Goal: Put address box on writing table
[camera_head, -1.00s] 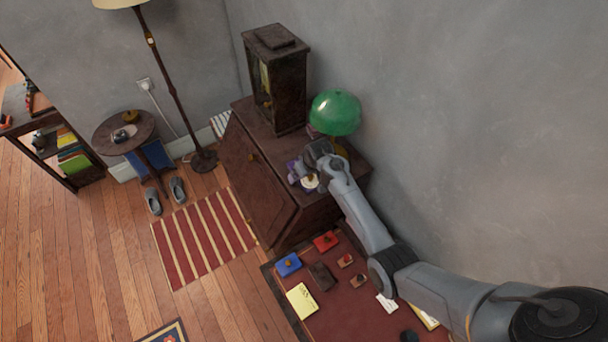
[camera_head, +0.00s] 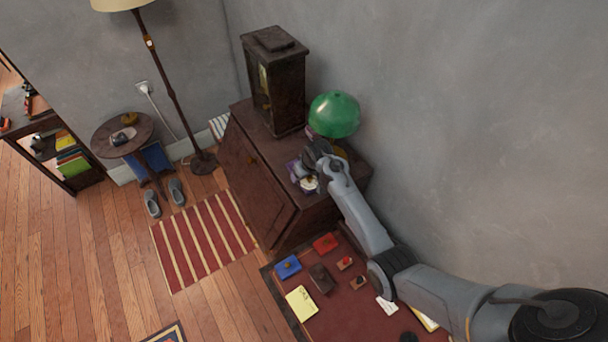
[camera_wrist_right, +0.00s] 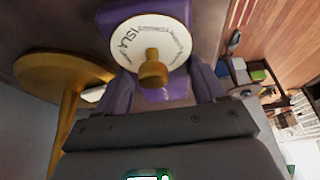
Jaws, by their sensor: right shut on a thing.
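A purple box (camera_wrist_right: 165,93) with a white lettered disc and a brass knob fills the top middle of the right wrist view. It looks like the address box. My right gripper (camera_wrist_right: 163,88) is shut on it, one finger on each side. In the head view the purple box (camera_head: 294,172) is at the dark cabinet's top, partly hidden by my right gripper (camera_head: 311,172). I cannot tell whether it touches the cabinet. The writing table (camera_head: 345,311) has a dark red top and lies in front of the cabinet. My left gripper is not in view.
The cabinet (camera_head: 262,187) also bears a dark clock case (camera_head: 281,85) and a green-shaded lamp (camera_head: 334,114). On the writing table are a blue box (camera_head: 287,266), a red box (camera_head: 325,243), a dark box (camera_head: 321,279), small stamps and a yellow note (camera_head: 301,303). Bare tabletop shows between them.

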